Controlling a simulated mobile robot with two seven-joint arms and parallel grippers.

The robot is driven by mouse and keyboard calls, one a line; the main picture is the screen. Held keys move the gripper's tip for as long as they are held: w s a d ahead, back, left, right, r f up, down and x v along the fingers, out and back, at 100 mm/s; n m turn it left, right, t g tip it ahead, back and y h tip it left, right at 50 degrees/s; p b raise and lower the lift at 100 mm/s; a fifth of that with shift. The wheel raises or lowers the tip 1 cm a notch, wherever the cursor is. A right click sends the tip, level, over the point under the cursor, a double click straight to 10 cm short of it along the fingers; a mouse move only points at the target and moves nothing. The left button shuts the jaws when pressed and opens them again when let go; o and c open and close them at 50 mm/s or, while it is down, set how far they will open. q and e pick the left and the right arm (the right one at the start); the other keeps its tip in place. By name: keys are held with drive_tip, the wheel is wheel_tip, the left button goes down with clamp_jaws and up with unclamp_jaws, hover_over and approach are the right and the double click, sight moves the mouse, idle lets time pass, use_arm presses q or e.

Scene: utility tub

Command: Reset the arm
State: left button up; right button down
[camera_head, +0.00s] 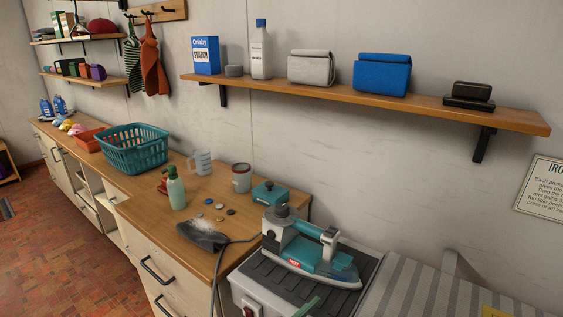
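Neither of my grippers shows in the head view, and no part of either arm can be made out. A teal and grey iron (310,248) with a red label rests on the dark ridged top of a white base unit (262,300) at the lower middle. A dark cord runs down from beside it. A small green piece (307,307) is cut off at the bottom edge, and I cannot tell what it belongs to.
A wooden counter (205,263) holds a teal basket (135,148), a green bottle (176,190), a mug and small discs. A wall shelf (400,102) carries pouches and a bottle. A striped board (420,295) is at lower right.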

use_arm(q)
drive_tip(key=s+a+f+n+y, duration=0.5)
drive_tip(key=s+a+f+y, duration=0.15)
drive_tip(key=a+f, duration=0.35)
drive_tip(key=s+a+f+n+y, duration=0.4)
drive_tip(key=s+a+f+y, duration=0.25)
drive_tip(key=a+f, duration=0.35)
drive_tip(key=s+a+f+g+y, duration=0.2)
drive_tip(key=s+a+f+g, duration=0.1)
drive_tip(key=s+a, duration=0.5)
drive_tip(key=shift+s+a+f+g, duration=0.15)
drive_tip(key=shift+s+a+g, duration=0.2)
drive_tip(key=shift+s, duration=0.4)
